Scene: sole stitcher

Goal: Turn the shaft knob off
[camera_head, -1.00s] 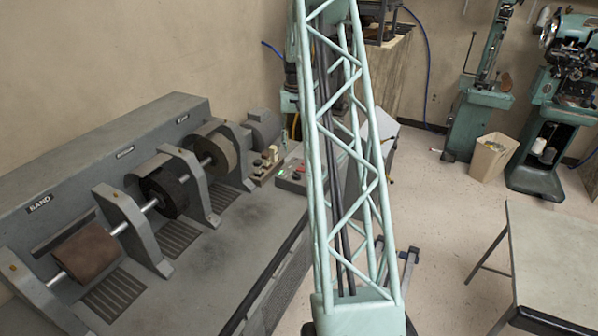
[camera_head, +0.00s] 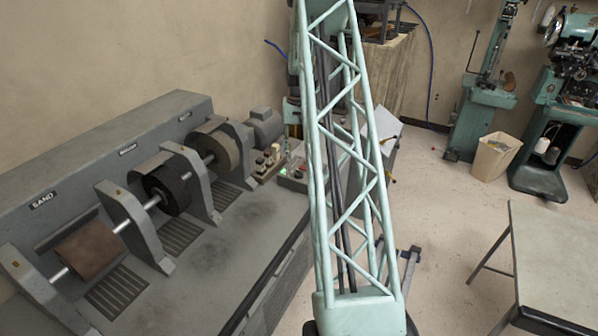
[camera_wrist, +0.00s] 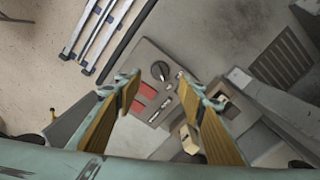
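The grey control panel (camera_head: 292,184) sits at the right end of the sanding machine's bench in the head view, partly hidden by my arm. A small green light shows on it. In the wrist view the panel (camera_wrist: 143,56) carries a round black knob (camera_wrist: 160,70) and two red rectangular parts (camera_wrist: 147,90). My gripper (camera_wrist: 160,90) is open and empty, its yellow-padded fingers on either side of the panel in the picture. The knob appears beyond the fingertips, between them; I cannot tell how far. Which way the knob is set is too small to read.
The sanding machine (camera_head: 140,130) has rollers on a shaft with upright supports. Small bottles and blocks (camera_head: 268,164) stand left of the panel. A motor (camera_head: 264,125) is behind. Open floor lies to the right, with a table (camera_head: 555,250) and a bin (camera_head: 497,157).

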